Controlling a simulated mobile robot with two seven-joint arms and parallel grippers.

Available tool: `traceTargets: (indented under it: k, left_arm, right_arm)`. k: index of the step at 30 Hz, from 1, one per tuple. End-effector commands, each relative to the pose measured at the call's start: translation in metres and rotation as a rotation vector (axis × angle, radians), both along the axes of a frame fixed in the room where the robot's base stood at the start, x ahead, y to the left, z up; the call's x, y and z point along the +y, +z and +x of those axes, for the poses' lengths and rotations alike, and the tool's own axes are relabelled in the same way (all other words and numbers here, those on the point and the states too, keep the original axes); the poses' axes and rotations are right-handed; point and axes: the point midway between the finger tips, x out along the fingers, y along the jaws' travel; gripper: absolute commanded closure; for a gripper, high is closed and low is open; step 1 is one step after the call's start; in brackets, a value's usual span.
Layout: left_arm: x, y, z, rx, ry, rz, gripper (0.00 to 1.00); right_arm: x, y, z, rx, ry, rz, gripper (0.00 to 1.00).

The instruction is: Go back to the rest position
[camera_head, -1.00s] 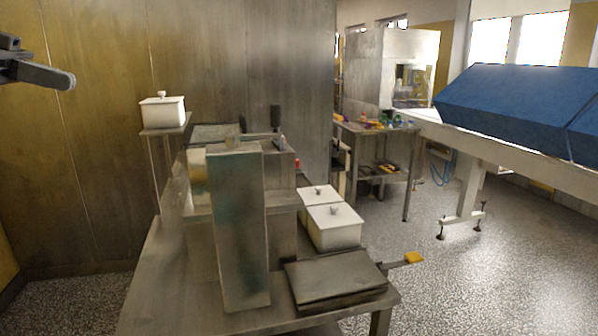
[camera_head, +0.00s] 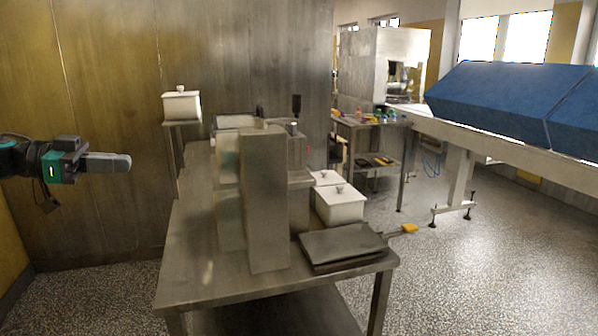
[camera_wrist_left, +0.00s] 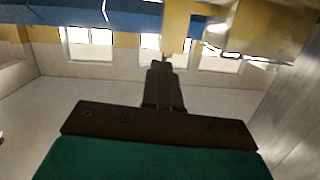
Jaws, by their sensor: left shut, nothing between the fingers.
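My left gripper (camera_head: 108,162) comes in from the left edge in the head view. It is shut and empty, held in the air to the left of the steel table, clear of everything. In the left wrist view its two dark fingers (camera_wrist_left: 160,75) are together with nothing between them. My right gripper is in neither view.
A steel table (camera_head: 215,285) holds a tall metal machine (camera_head: 264,200), white lidded boxes (camera_head: 340,206) and a flat dark plate (camera_head: 345,246). Another white lidded box (camera_head: 181,107) stands on a small stand behind. A blue-covered conveyor (camera_head: 510,100) is at the right. The speckled floor (camera_head: 480,275) is open.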

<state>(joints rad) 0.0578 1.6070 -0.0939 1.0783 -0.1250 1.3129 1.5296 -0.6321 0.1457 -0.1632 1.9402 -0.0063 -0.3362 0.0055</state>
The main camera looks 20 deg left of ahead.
Motion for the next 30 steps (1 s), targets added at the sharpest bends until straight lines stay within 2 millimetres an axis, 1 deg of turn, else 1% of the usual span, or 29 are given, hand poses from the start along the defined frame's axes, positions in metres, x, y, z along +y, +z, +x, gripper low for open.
traceTargets:
  k: [1, 2, 3, 4, 5, 6, 7, 8, 9, 11, 12, 14, 15, 17, 18, 20, 21, 24, 27, 30]
  left_arm:
    - [-0.011, -0.037, 0.009, -0.014, 0.012, -0.031, 1.00]
    - [-0.018, -0.058, 0.014, -0.027, 0.028, -0.043, 1.00]
    - [-0.028, -0.086, 0.019, -0.044, 0.050, -0.056, 1.00]
    - [-0.036, -0.107, 0.022, -0.055, 0.070, -0.066, 1.00]
    - [-0.045, -0.128, 0.025, -0.064, 0.093, -0.073, 1.00]
    - [-0.058, -0.156, 0.026, -0.074, 0.124, -0.082, 1.00]
    - [-0.069, -0.176, 0.027, -0.080, 0.149, -0.087, 1.00]
    - [-0.079, -0.195, 0.026, -0.084, 0.175, -0.089, 1.00]
    - [-0.094, -0.220, 0.024, -0.085, 0.210, -0.091, 1.00]
    - [-0.117, -0.255, 0.019, -0.080, 0.265, -0.090, 1.00]
    - [-0.133, -0.277, 0.014, -0.073, 0.303, -0.087, 1.00]
    - [-0.158, -0.307, 0.004, -0.053, 0.358, -0.077, 1.00]
    - [-0.175, -0.326, -0.003, -0.037, 0.394, -0.067, 1.00]
    - [-0.201, -0.351, -0.016, -0.002, 0.446, -0.048, 1.00]
    - [-0.218, -0.366, -0.026, 0.024, 0.478, -0.032, 1.00]
    - [-0.244, -0.385, -0.041, 0.069, 0.521, -0.007, 1.00]
    - [-0.261, -0.396, -0.052, 0.104, 0.547, 0.011, 1.00]
    - [-0.301, -0.416, -0.079, 0.193, 0.595, 0.060, 1.00]
    - [-0.333, -0.427, -0.102, 0.280, 0.621, 0.106, 1.00]
    - [-0.356, -0.432, -0.119, 0.348, 0.628, 0.141, 1.00]
  right_arm:
    - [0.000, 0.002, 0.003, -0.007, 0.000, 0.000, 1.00]
    - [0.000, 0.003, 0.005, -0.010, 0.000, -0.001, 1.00]
    - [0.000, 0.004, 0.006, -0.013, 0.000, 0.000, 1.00]
    - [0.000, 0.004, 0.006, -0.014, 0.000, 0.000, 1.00]
    - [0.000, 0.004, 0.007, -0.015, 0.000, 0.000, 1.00]
    - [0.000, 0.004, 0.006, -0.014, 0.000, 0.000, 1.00]
    - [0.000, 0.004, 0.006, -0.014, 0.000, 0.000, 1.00]
    - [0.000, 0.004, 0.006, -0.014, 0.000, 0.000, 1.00]
    - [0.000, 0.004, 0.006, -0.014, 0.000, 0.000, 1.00]
    - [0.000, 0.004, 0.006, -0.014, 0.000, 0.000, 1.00]
    - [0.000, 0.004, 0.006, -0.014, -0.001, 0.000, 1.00]
    - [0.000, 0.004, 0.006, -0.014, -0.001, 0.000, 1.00]
    - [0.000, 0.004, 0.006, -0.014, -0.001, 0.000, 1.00]
    - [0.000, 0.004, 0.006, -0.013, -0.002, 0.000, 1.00]
    - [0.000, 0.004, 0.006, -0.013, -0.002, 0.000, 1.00]
    - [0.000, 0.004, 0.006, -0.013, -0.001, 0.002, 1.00]
    - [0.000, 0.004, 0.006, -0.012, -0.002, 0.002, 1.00]
    - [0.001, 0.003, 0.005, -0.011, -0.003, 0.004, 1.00]
    - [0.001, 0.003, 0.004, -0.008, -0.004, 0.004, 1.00]
    - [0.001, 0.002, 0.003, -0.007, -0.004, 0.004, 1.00]
